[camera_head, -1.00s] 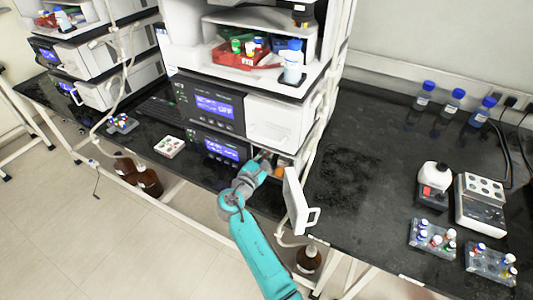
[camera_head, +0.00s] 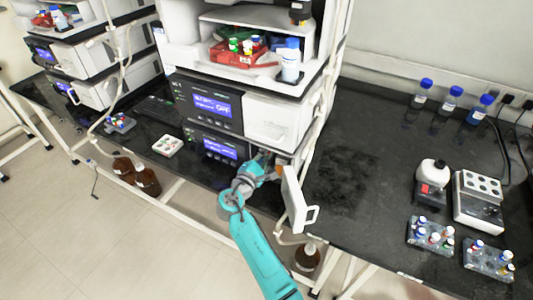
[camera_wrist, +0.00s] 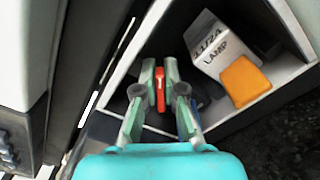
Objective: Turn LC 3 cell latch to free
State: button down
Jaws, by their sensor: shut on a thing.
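In the wrist view my gripper (camera_wrist: 160,88) reaches into an open white compartment, its two fingers shut on a small red latch (camera_wrist: 160,90) with a pale mark. The compartment belongs to the lower unit of the middle stack, whose front panel with a lit screen (camera_head: 215,147) shows in the head view. There my gripper (camera_head: 268,162) is at the compartment opening, between that panel and an open white door (camera_head: 293,197). The latch is hidden in the head view. Which way the latch is turned I cannot tell.
A white box labelled LAMP (camera_wrist: 213,45) with an orange block (camera_wrist: 245,80) sits right of my fingers inside the compartment. The open door stands close to my arm's right. Bottles (camera_head: 452,97) and vial racks (camera_head: 430,236) are on the right bench; bare bench lies between.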

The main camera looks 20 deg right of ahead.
jog(key=c, duration=1.3)
grip_release()
jog(key=shift+o, duration=0.2)
jog(key=v, duration=1.2)
